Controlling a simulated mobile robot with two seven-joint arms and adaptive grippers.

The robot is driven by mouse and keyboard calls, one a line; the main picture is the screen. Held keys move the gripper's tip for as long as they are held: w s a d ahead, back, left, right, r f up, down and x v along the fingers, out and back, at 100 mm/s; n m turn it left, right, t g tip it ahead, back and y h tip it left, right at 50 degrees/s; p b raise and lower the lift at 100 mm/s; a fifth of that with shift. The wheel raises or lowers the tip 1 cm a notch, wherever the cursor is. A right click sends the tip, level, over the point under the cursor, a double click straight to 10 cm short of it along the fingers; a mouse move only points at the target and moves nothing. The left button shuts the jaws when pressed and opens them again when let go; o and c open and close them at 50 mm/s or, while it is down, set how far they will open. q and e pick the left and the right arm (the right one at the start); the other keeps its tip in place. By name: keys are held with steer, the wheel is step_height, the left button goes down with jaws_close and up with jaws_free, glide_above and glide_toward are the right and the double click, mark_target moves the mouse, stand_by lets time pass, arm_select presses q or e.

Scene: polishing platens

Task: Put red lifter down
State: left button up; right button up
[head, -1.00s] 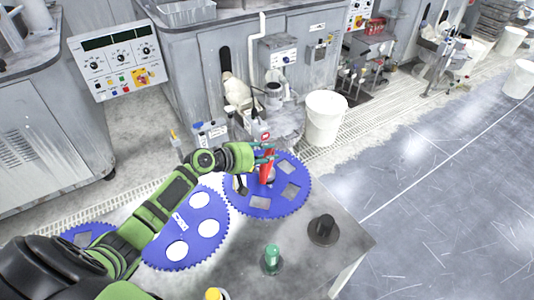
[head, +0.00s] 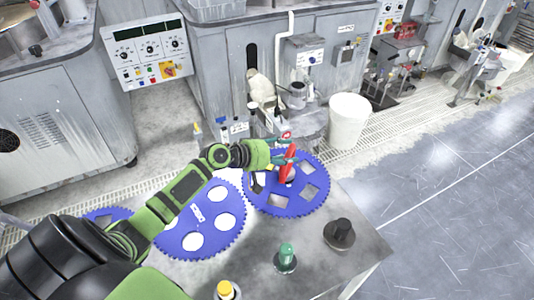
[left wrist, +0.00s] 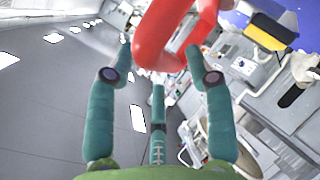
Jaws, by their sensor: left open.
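The red lifter (head: 289,164) stands near the middle of the right-hand blue platen (head: 314,198), slightly tilted in the head view. Whether its foot touches the platen is hard to tell. My left gripper (head: 283,158) is at the lifter's upper part, with green fingers around it. In the left wrist view the red loop of the lifter (left wrist: 152,45) shows at the top, between and beyond the spread fingers of my left gripper (left wrist: 160,60). The gripper is open. My right gripper is not in view.
A second blue platen (head: 208,238) with round white inserts lies to the left on the table. A black knobbed disc (head: 340,232), a green-handled piece (head: 287,256) and a yellow-topped piece (head: 226,290) stand in front. A white bucket (head: 349,121) is on the floor behind.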

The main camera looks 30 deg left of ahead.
arm_select(q)
steer(key=b+v, duration=0.1)
steer(key=v, duration=0.9)
steer(key=shift+s+b, duration=0.25)
steer(key=shift+b, duration=0.1)
steer(key=shift+a, duration=0.1)
